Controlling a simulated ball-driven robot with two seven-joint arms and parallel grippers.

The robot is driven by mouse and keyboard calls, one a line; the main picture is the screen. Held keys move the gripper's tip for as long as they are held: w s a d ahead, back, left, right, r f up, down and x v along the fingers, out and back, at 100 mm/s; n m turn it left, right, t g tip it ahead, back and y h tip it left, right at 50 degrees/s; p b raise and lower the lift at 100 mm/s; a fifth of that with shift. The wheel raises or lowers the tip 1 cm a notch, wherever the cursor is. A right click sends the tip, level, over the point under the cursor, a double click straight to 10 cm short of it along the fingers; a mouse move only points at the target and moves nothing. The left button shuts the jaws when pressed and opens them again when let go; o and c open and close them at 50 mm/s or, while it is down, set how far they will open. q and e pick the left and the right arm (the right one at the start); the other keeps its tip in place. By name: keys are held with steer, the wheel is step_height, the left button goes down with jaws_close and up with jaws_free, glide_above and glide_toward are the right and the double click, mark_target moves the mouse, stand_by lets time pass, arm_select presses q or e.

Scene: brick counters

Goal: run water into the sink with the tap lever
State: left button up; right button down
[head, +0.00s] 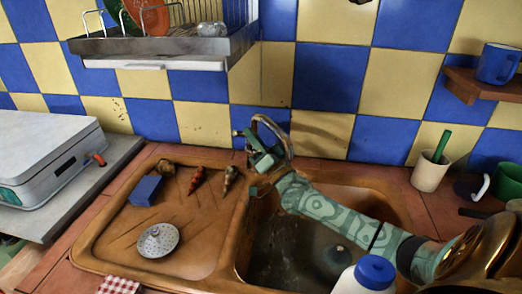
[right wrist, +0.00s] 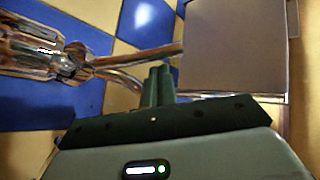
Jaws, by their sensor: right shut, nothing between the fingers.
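The shiny metal tap (head: 288,137) stands at the back of the brown sink (head: 255,225), with its spout curving upward. In the right wrist view the tap (right wrist: 65,65) lies at the left, and a thin metal bar that looks like the lever (right wrist: 145,54) reaches right, past my fingertips. My right gripper (head: 239,133) is at the tap, its dark green fingers shut and empty. In the right wrist view its fingertips (right wrist: 160,68) are just below the bar; I cannot tell whether they touch it. No running water shows. My left gripper is out of view.
The drainboard (head: 130,225) left of the basin holds a blue block (head: 146,190), a metal strainer (head: 158,241) and small items. A dish rack (head: 170,45) hangs above. A blue-capped bottle (head: 374,273) stands in front. A cream cup (head: 430,172) stands at right.

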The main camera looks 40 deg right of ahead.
steer(key=shift+w+r, duration=0.3)
steer(key=shift+w, duration=0.3)
steer(key=shift+s+a+f+n+y+b, duration=0.15)
steer(key=shift+a+f+n+y+b, duration=0.15)
steer(key=shift+f+n+b, duration=0.2)
steer(key=shift+s+a+f+n+y+b, duration=0.1)
steer(key=shift+a+f+n+y+b, duration=0.15)
steer(key=shift+f+n+b, duration=0.2)
steer(key=shift+s+a+f+n+y+p, duration=0.15)
steer(key=shift+a+f+y+p, duration=0.1)
steer(key=shift+a+f, duration=0.15)
steer(key=shift+s+a+f+n+y+p, duration=0.1)
steer(key=shift+a+f+p, duration=0.2)
steer(key=shift+f, duration=0.1)
steer(key=shift+s, duration=0.1)
